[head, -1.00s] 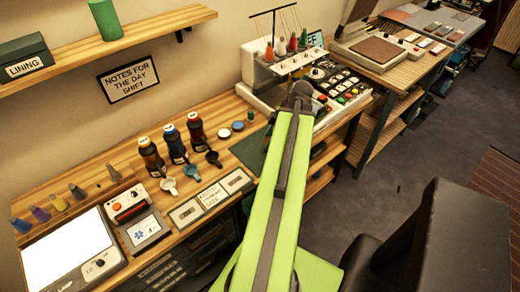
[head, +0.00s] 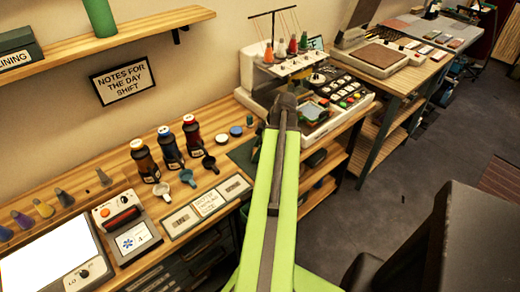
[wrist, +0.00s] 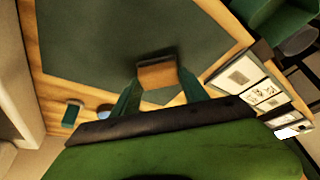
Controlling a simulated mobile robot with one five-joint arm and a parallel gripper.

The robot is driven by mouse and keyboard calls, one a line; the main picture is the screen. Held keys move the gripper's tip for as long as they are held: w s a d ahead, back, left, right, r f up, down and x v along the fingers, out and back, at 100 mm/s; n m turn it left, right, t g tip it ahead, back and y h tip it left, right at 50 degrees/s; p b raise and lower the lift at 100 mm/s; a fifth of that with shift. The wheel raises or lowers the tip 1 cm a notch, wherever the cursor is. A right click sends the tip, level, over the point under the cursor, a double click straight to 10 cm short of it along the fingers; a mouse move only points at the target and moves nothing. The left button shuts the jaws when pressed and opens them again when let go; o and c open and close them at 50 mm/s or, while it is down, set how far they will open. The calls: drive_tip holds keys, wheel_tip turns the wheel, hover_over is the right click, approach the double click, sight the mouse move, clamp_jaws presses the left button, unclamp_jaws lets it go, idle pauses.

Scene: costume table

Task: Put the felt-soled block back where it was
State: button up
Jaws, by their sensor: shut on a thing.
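My gripper (wrist: 157,95) shows in the wrist view with its two green fingers closed on a small block (wrist: 157,74). The block has a wood-brown face and a dark edge along its far side. It is held over a dark green mat (wrist: 90,40); I cannot tell whether it touches the mat. Its underside and any felt are hidden. In the head view my arm reaches over the bench beside the sewing machine, and the block is hidden there. The green mat (head: 240,152) shows just left of my arm.
Ink bottles (head: 170,150), small cups (head: 187,178) and blue and white discs (head: 236,131) stand left of the mat. Framed cards (head: 209,199) lie in front. The embroidery machine (head: 262,85) stands behind my arm, and its button panel (head: 345,92) is at the right.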

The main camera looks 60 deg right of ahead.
drive_tip(key=shift+f, duration=0.2)
drive_tip(key=o, duration=1.3)
drive_tip(key=shift+r, duration=0.1)
drive_tip(key=p+v, duration=1.1)
drive_tip(key=v, duration=0.1)
drive_tip(key=shift+r, duration=0.15)
